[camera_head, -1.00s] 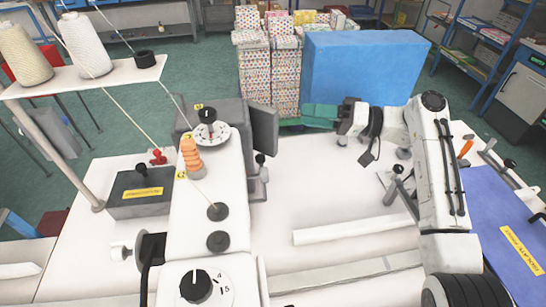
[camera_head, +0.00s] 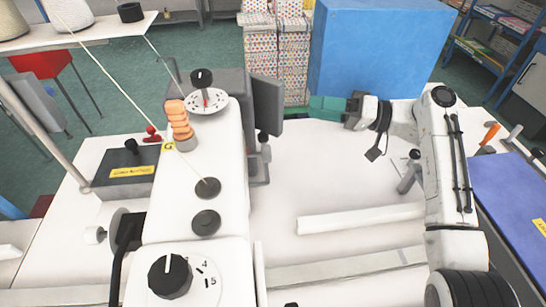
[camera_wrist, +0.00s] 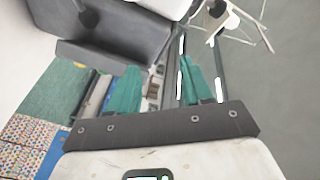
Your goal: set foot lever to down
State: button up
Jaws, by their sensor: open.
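The white sewing machine (camera_head: 212,160) stands left of centre in the head view. A small lever with a black knob (camera_head: 264,138) sits on its right side, below the dark grey plate; I take it for the foot lever, but cannot tell its setting. My gripper (camera_head: 326,108), with teal fingers, is to the right of and beyond that lever, apart from it, in front of the blue box. In the wrist view my gripper (camera_wrist: 160,85) has its two fingers apart with nothing between them.
A large blue box (camera_head: 375,50) and patterned stacks (camera_head: 276,62) stand behind the table. A white bar (camera_head: 360,218) lies on the table right of the machine. A blue mat (camera_head: 510,195) lies at right. The white tabletop (camera_head: 330,165) between machine and arm is mostly clear.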

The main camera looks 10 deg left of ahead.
notch_tip(320, 180, down, 14)
jog(key=b, duration=1.2)
jog(key=a+p, duration=0.1)
jog(key=a, duration=0.9)
jog(key=shift+w+a, duration=0.25)
jog(key=shift+a, duration=0.15)
jog(key=c, duration=0.9)
grip_shut()
jog(key=shift+r, duration=0.15)
